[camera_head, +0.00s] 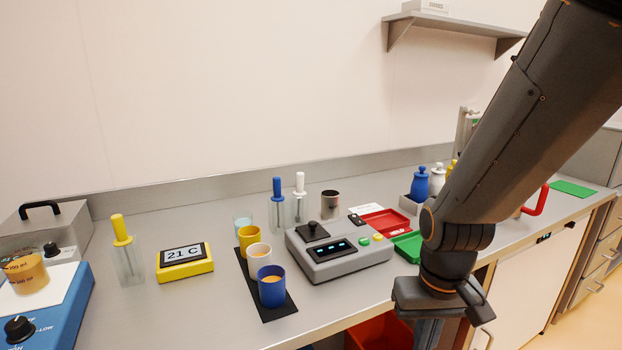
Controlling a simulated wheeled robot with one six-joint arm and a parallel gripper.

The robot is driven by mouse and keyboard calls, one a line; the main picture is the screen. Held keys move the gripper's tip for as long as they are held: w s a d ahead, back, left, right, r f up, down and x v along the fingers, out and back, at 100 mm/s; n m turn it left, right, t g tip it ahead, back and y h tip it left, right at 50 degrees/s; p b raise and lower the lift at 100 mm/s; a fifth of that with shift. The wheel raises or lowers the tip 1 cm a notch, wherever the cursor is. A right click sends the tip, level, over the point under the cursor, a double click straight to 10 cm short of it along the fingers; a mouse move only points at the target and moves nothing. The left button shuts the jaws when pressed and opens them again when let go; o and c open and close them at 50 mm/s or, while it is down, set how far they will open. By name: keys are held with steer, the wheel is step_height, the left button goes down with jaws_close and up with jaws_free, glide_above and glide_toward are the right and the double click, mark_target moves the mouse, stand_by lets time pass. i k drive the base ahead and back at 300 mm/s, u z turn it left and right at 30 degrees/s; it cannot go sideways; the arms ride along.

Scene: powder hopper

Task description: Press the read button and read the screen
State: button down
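A grey instrument box (338,262) stands on the bench near the middle. Its dark screen (330,250) shows small pale blue marks, too small to read. Which one is the read button, I cannot tell.
A yellow display (185,264) reads "21 C". Yellow, white and blue cups stand on a black mat (277,311) left of the box. Red (386,222) and green (408,246) trays lie right of it. Droppers and bottles stand behind. Free bench lies in front of the yellow display.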

mark_target(363, 241)
steer(key=z, duration=1.6)
steer(key=i, duration=0.75)
steer(key=u, duration=3)
